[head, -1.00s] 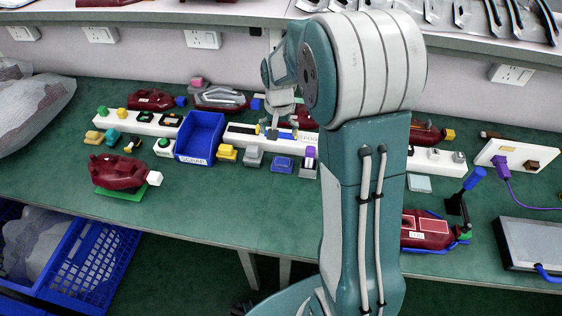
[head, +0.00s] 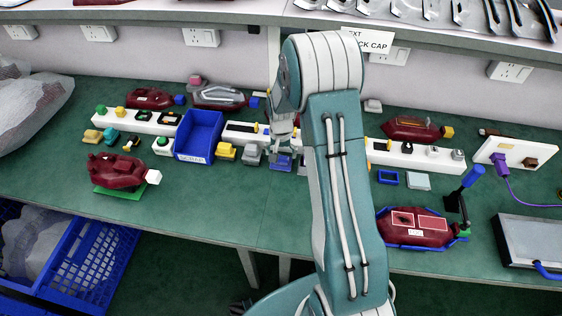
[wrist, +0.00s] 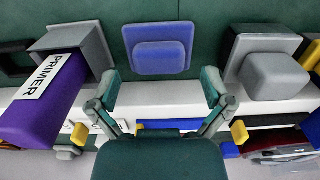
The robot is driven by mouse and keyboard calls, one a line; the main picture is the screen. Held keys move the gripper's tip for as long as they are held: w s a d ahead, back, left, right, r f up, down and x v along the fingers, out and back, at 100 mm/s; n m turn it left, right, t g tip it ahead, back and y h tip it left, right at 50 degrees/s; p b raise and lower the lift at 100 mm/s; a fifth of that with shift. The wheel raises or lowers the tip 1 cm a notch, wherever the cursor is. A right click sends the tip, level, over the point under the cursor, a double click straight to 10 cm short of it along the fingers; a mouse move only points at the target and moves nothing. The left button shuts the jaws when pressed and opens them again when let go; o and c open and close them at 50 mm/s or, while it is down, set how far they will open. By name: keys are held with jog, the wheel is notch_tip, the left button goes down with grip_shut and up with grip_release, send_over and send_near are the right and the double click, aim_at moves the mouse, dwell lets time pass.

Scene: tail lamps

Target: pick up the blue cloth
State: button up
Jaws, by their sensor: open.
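No plain cloth shape is evident. The blue piece in the wrist view (wrist: 158,48) is a flat square pad with a rounded raised block, lying on the green table; it also shows in the head view (head: 280,162), partly behind my gripper. My gripper (wrist: 160,85) is open and empty, its two fingers spread over the white rail beside the blue piece, apart from it. In the head view my gripper (head: 281,138) hangs just above and behind the blue piece.
The purple PRIMER block (wrist: 45,100) in a grey holder and a grey block (wrist: 270,75) flank the blue piece. A blue bin (head: 200,135), a yellow block (head: 226,152) and the white rail (head: 420,157) stand nearby.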

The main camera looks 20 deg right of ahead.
aim_at(281, 157)
notch_tip(281, 157, down, 2)
jog(key=shift+f, duration=0.1)
jog(key=c, duration=0.9)
jog(key=shift+o, duration=0.2)
notch_tip(281, 157, up, 10)
jog(key=shift+r, duration=0.1)
